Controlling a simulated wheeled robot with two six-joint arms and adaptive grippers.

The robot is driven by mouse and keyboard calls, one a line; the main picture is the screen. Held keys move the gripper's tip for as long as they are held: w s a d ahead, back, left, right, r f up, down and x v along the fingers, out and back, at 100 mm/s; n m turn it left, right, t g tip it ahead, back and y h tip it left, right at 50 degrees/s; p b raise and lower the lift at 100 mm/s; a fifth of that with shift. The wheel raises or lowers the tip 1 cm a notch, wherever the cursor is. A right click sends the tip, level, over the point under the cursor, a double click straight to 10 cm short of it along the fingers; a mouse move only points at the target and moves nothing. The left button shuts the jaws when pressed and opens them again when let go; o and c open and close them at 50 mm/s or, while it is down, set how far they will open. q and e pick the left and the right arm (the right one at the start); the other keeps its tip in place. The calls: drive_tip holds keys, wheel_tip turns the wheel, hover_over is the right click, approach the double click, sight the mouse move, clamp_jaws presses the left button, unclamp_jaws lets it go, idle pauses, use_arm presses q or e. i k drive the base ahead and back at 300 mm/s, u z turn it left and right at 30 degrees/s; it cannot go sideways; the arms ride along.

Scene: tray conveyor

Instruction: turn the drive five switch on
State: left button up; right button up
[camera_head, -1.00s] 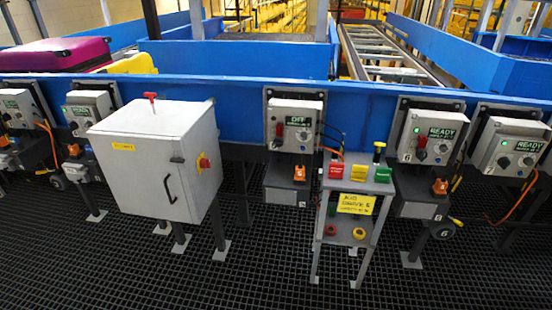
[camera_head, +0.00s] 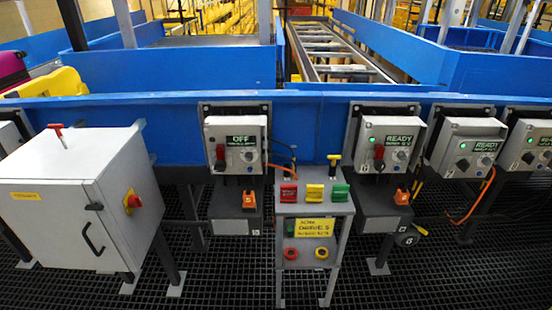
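The drive five box (camera_head: 236,131) is a grey box on the blue conveyor rail, left of the middle of the view. Its display reads OFF and no green light shows on it. A red switch handle (camera_head: 220,156) sits on its left side, with a round dial (camera_head: 249,157) to the right. An orange piece (camera_head: 249,201) marked 5 is on the dark unit below. Neither of my grippers is in view.
A grey cabinet (camera_head: 60,233) juts forward at the left. A small stand (camera_head: 337,209) with red, yellow and green blocks and a yellow sign stands right of drive five. Similar boxes reading READY (camera_head: 388,138), with green lights, line the rail further right. Dark grating floors the front.

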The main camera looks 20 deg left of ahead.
sight(220, 167)
drive_tip(key=z, duration=0.2)
drive_tip(key=i, duration=1)
drive_tip(key=u, duration=0.35)
